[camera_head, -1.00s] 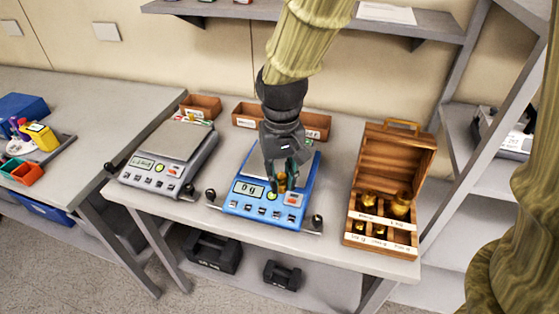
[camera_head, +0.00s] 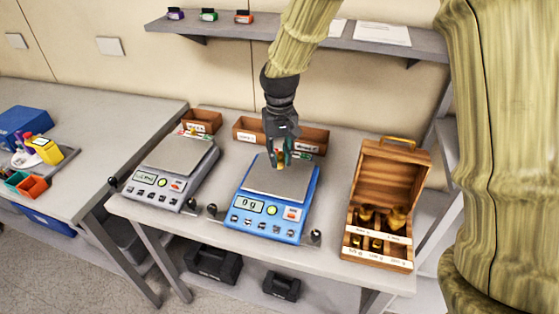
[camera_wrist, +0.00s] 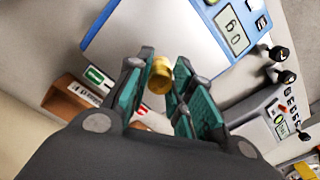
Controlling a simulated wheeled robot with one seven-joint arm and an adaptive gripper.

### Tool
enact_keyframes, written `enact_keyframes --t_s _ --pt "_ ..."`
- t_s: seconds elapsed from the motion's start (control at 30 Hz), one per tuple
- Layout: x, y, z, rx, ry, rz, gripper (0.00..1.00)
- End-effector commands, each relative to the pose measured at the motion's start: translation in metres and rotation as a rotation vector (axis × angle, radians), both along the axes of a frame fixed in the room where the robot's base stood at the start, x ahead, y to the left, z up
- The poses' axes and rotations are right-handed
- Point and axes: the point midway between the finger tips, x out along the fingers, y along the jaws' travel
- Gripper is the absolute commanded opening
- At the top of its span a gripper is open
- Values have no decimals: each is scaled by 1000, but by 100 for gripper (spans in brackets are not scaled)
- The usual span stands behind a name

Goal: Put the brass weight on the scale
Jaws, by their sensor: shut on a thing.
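My gripper (camera_head: 281,155) is shut on a small brass weight (camera_wrist: 160,76), which shows between the teal finger pads in the wrist view. In the head view the gripper is over the rear part of the blue scale's plate, and the weight is mostly hidden by the fingers. The blue scale (camera_head: 262,217) stands at the table's middle, its display reading 0 g; it also shows in the wrist view (camera_wrist: 216,12). A grey scale (camera_head: 153,191) stands to its left. I cannot tell the gap between the weight and the plate.
An open wooden case (camera_head: 382,191) with several brass weights stands on the right. Brown bins (camera_head: 250,130) stand along the table's back, behind the scales. Shelves (camera_head: 370,37) are above. Small dark knobs (camera_head: 316,236) stick out near the blue scale's front corners.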

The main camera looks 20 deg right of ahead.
Motion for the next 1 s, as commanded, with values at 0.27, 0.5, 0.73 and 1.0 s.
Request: enact_keyframes --t_s 0.27,0.5,0.73,1.0 --pt "5 -2 -22 -1 4 -1 0" --pt "6 -3 -36 -1 0 0 0" --pt "6 -3 -37 -1 0 -1 0" --pt "6 -2 -39 -1 0 -1 44"
